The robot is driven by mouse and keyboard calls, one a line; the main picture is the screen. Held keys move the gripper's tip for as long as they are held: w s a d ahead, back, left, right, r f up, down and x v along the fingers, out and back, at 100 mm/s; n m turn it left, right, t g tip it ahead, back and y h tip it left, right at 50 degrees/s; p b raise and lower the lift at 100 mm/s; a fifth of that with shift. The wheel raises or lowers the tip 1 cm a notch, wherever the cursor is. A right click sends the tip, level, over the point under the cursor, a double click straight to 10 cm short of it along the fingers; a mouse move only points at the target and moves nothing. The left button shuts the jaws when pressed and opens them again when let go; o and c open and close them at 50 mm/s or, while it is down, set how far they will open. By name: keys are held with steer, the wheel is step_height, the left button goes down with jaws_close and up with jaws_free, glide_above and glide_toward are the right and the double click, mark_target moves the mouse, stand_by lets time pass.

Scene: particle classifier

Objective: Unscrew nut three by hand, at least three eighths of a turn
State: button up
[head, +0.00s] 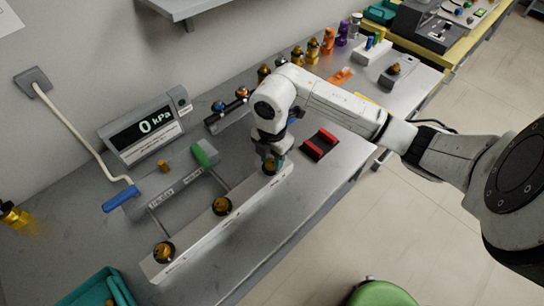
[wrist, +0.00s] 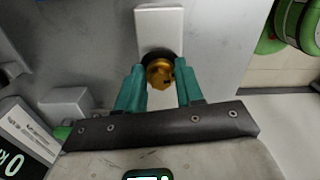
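A long white bar (head: 195,238) lies on the grey bench and carries three gold nuts on black collars. One nut (head: 163,251) is at its near left end, one (head: 221,206) is in the middle, and one (head: 271,167) is at the far right end under my gripper (head: 272,156). No numbers are readable on the nuts. In the wrist view my gripper (wrist: 159,74) has its two teal fingers apart, one on each side of the gold end nut (wrist: 159,73). Contact is too fine to tell. The bar's end (wrist: 159,25) shows beyond it.
A gauge reading 0 kPa (head: 145,128) stands behind the bar, with a blue handle (head: 121,198) and green handle (head: 204,153) beside it. A red block (head: 320,145) lies right of my gripper. A teal tray (head: 92,289) is at the near left.

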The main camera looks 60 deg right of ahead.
steer(key=c, duration=0.5)
steer(key=shift+n+b, duration=0.3)
steer(key=shift+c, duration=0.2)
